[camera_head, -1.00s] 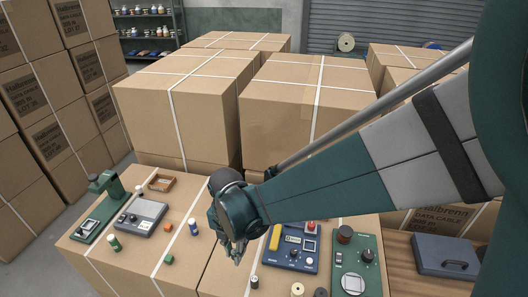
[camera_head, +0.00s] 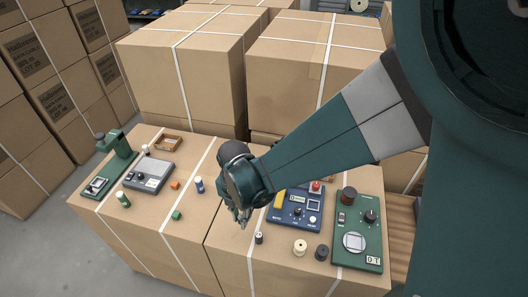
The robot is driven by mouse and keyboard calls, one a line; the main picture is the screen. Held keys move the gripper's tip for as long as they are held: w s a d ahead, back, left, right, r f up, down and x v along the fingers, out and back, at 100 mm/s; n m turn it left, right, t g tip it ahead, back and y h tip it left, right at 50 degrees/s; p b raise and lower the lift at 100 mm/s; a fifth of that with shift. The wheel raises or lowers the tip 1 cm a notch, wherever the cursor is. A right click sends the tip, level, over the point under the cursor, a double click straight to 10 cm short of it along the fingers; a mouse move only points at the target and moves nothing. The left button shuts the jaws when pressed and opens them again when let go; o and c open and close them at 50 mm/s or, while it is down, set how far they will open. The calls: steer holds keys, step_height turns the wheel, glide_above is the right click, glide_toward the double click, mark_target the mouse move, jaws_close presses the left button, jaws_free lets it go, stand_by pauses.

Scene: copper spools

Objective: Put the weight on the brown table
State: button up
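My gripper (camera_head: 242,218) hangs over the near part of the strapped cardboard boxes, pointing down; its fingers are small and dark, and I cannot tell if they are apart. A small dark grey cylinder (camera_head: 258,238), possibly the weight, stands on the box top just right of and below the fingertips in the picture, seemingly apart from them. A dark round piece (camera_head: 322,252) stands farther right, beside a cream spool (camera_head: 300,247); I cannot tell for sure which piece is the weight. A strip of brown wooden table (camera_head: 400,212) shows at the right, mostly hidden by my arm.
A blue device (camera_head: 296,208) and a green device (camera_head: 358,240) lie right of my gripper. At left are a green stand (camera_head: 112,165), a grey scale (camera_head: 149,174), a wooden tray (camera_head: 168,143) and small coloured pieces. Taller boxes (camera_head: 185,75) stand behind.

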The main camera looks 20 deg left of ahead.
steer(key=shift+f, duration=0.85)
steer(key=shift+f+b, duration=0.45)
steer(key=shift+f, duration=1.4)
steer(key=shift+f, duration=0.15)
steer(key=o, duration=0.9)
steer(key=shift+r, duration=0.2)
steer(key=shift+r+p, duration=1.1)
steer(key=shift+r, duration=4.85)
